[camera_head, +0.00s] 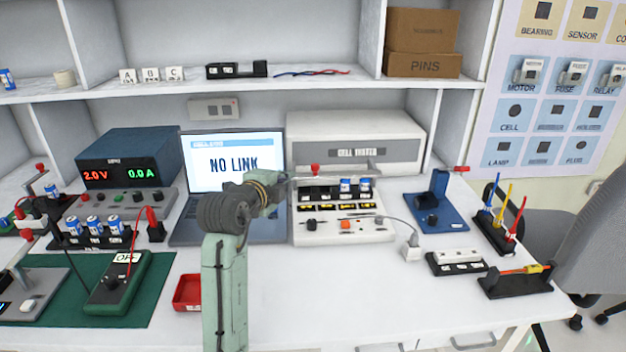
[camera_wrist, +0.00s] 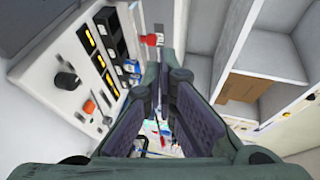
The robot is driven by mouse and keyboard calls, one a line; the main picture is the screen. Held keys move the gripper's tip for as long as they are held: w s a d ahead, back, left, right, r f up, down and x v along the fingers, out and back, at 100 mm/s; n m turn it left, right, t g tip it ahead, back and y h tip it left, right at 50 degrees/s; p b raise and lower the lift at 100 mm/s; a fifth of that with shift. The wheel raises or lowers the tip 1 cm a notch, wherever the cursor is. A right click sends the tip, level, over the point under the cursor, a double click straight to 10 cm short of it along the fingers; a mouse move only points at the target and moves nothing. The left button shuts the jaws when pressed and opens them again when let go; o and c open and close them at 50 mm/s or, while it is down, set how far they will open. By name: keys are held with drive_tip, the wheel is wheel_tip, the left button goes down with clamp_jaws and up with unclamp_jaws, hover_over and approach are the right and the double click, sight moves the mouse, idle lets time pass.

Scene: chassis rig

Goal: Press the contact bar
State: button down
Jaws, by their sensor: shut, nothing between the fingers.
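The cell tester's front panel (camera_head: 340,228) stands right of the laptop, with black slots along its back. Blue-and-white cells (camera_head: 346,187) sit in its right-hand slots; its left slots look empty. A thin grey contact bar (camera_head: 345,179) runs above the slots, with a red knob (camera_head: 315,170) near its left part. In the wrist view the red knob (camera_wrist: 151,40) shows just beyond my fingertips, and the panel (camera_wrist: 70,85) lies at left. My gripper (camera_wrist: 165,77) is shut and empty, close to the knob; whether it touches is unclear. My wrist hides part of the laptop.
The laptop (camera_head: 232,160) reads "NO LINK". A white cell tester box (camera_head: 355,130) stands behind the panel, under a shelf (camera_head: 180,88).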

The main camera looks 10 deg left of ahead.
drive_tip(key=d+f, duration=0.1)
drive_tip(key=f+m+g+h, duration=0.1)
drive_tip(key=shift+w+d+f, duration=0.15)
drive_tip(key=shift+d+f, duration=0.25)
drive_tip(key=r+p+x, duration=0.1)
drive_tip(key=p+x, duration=0.1)
drive_tip(key=x, duration=1.1)
drive_tip(key=shift+w, duration=0.6)
